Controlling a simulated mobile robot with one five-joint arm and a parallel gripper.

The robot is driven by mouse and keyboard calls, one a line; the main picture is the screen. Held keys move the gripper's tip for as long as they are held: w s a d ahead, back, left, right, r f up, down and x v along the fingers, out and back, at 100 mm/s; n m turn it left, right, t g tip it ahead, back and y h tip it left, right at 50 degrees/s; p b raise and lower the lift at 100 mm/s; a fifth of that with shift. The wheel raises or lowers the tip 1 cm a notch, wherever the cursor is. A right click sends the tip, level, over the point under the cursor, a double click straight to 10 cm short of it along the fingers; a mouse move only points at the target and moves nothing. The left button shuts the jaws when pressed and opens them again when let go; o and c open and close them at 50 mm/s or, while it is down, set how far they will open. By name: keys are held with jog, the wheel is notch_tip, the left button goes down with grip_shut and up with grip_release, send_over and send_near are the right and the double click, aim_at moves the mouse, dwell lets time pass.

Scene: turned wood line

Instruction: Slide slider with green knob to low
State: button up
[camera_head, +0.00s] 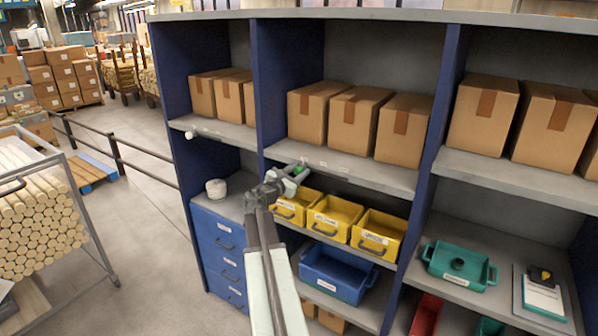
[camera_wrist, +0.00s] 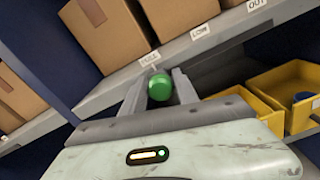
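The slider's green knob (camera_wrist: 160,87) sits at the front edge of the middle shelf, just below the label FULL (camera_wrist: 149,58). The label LOW (camera_wrist: 200,31) is to its right in the wrist view, and OUT (camera_wrist: 256,4) is farther right. My gripper (camera_wrist: 159,86) has one finger on each side of the knob, and the knob fills the gap between them. In the head view the green knob (camera_head: 298,169) shows at the end of my gripper (camera_head: 293,176), which partly hides it. The slider's track under the knob is mostly hidden.
Cardboard boxes (camera_head: 352,118) stand on the shelf above the knob. Yellow bins (camera_head: 334,217) stand close below and to the right. A white knob (camera_head: 190,134) is on the shelf edge to the left. A white roll (camera_head: 216,188) rests on the blue drawers (camera_head: 219,238).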

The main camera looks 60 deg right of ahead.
grip_shut()
dwell(1.2)
